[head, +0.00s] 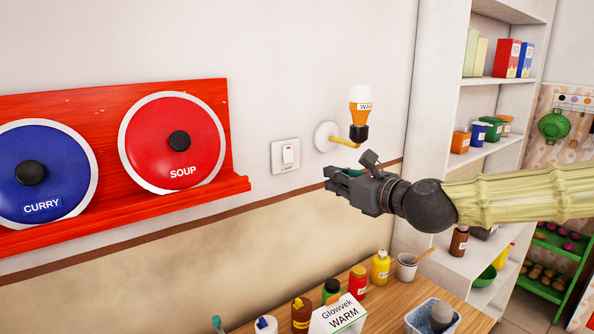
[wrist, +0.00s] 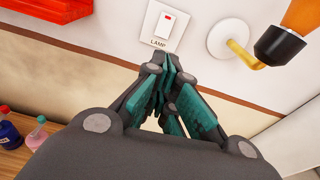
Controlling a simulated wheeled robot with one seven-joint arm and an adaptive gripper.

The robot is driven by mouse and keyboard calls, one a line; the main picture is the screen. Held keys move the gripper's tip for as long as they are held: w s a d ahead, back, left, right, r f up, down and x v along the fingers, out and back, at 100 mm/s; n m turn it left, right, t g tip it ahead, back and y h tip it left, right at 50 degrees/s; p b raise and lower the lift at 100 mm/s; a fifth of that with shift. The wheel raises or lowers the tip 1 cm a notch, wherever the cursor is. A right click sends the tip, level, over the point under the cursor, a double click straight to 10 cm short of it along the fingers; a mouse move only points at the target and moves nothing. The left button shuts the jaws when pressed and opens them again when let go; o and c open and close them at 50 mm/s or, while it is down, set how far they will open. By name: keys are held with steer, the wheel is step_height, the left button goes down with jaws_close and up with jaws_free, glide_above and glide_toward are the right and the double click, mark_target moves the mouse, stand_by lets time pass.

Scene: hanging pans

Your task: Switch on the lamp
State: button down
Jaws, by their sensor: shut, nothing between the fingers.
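The lamp switch (head: 286,155) is a white wall plate with a rocker and a small red mark. In the wrist view the switch plate (wrist: 164,24) reads LAMP and lies just beyond my fingertips. The lamp (head: 360,105) is an orange and white bulb in a black socket on a yellow arm from a round white wall mount; no glow is evident. Its black socket (wrist: 279,46) shows at the upper right of the wrist view. My gripper (head: 327,178) is shut and empty, to the right of and below the switch in the head view. I cannot tell whether it touches the plate.
A red rack (head: 240,184) with a blue CURRY lid (head: 60,160) and a red SOUP lid (head: 150,140) is left of the switch. A wooden counter (head: 385,300) below holds several bottles and a Glowvek WARM box (head: 338,316). White shelves (head: 440,130) stand at right.

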steer(key=shift+m, duration=0.3)
steer(key=p, duration=0.6)
glide_toward(288, 154)
steer(key=w+a+f, duration=0.2)
steer(key=w+f, duration=0.1)
steer(key=w+a+f, duration=0.1)
steer(key=w, duration=0.1)
steer(key=shift+w+a+f, duration=0.2)
steer(key=shift+a+f, duration=0.05)
steer(key=shift+a, duration=0.05)
steer(key=shift+w+f+b, duration=0.1)
steer(key=shift+f+b, duration=0.05)
steer(key=shift+b, duration=0.3)
